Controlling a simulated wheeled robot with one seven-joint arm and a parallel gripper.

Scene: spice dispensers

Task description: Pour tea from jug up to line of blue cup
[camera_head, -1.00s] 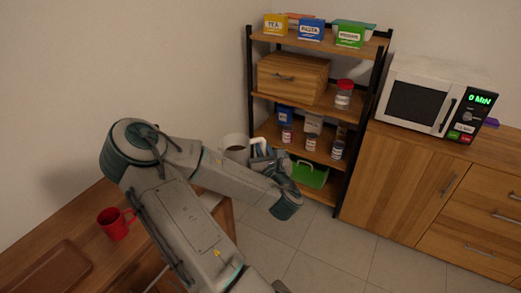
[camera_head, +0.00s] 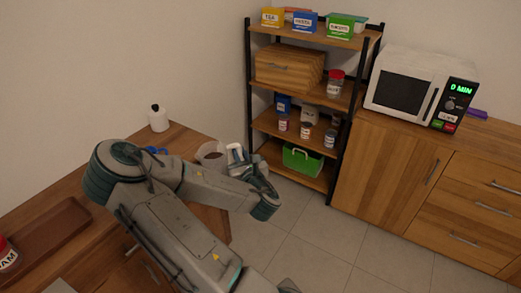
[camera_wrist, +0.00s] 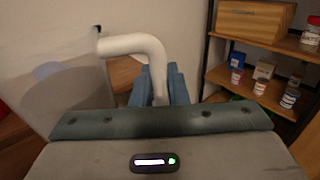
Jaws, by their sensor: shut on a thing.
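My gripper (camera_wrist: 160,86) is shut on the white curved handle (camera_wrist: 135,45) of the jug. The jug's pale wall (camera_wrist: 55,75) fills the left of the wrist view. In the head view, my gripper (camera_head: 242,158) holds the jug (camera_head: 209,153) near the table's far right corner; my arm covers its lower part. A small blue piece, perhaps the blue cup (camera_head: 154,150), shows on the table just behind my arm's joint. The rest of it and any line are hidden. The jug is apart from it, to its right.
A white bottle with a dark top (camera_head: 158,119) stands at the table's (camera_head: 185,140) back edge. A brown tray (camera_head: 45,240) and a red jam jar (camera_head: 7,257) are at left. A shelf rack (camera_head: 290,126) stands behind. The tiled floor (camera_head: 330,235) is clear.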

